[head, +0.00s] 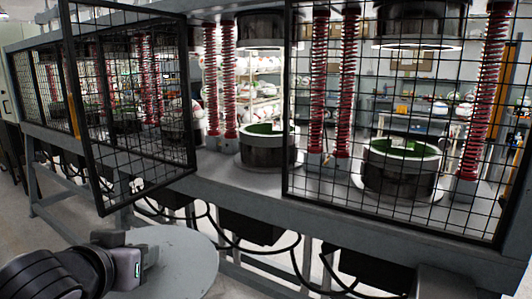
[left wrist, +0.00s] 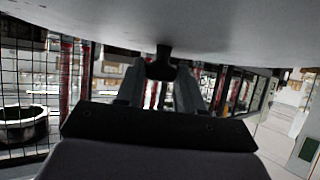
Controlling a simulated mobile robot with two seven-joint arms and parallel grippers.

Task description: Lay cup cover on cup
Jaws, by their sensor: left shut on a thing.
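The cup cover is a round grey disc (head: 190,262) at the lower left of the head view, out in front of the press bench. In the left wrist view its pale underside or face (left wrist: 235,30) fills the top, with a dark knob (left wrist: 160,62). My left gripper (head: 148,252) is shut on that knob; its fingers (left wrist: 160,75) show on both sides. One dark cup (head: 268,155) with a light rim and green inside stands on the bench in the open gap. Another cup (head: 395,182) stands behind mesh at right. The cover is apart from both. My right gripper is not in view.
An open mesh door (head: 130,110) juts toward me at left of the gap. A mesh panel (head: 400,215) closes off the right press. Red springs (head: 345,85) on posts flank the cups, and a dark press head (head: 260,28) hangs above the middle cup.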

